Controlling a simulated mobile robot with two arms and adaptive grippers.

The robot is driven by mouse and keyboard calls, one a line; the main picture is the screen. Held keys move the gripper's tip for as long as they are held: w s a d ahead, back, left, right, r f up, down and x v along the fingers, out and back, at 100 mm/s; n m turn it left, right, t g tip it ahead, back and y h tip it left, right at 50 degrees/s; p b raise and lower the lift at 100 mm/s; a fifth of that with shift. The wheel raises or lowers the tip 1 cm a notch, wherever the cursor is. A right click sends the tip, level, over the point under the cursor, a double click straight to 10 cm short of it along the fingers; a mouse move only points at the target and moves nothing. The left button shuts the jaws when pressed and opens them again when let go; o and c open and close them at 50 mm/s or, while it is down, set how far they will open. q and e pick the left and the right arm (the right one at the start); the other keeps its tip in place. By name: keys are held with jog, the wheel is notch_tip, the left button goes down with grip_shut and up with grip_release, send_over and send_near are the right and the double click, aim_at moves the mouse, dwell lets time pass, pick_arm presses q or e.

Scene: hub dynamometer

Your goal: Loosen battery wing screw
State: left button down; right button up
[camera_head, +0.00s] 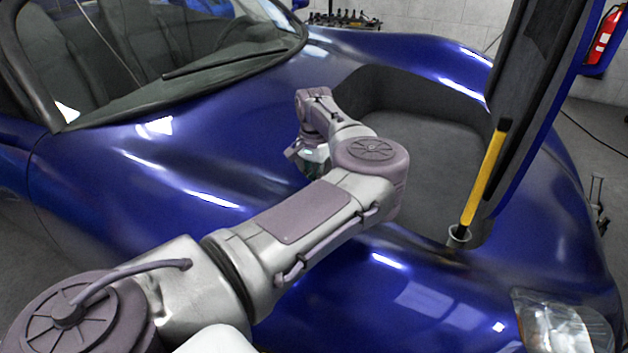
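The battery and its wing screw cannot be made out in the head view. The open front compartment (425,150) of the blue car shows a dark, bare lining. My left arm comes in from the lower left, bends over the compartment's near edge and turns back toward the windshield. Its wrist points down near the compartment's left end. My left gripper is hidden behind my own arm links, so its fingers and anything between them do not show. My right gripper is outside the picture.
The raised hood (545,110) stands at the right, with a yellow and black strut (485,180) beside it. The windshield (190,50) lies at upper left and a headlight (562,325) at lower right. A fire extinguisher (604,38) hangs at the far right.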

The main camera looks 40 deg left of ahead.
pick_arm(q)
jog(key=shift+n, duration=0.5)
jog(key=c, duration=1.3)
grip_release()
jog(key=shift+o, duration=0.2)
notch_tip(320, 180, up, 12)
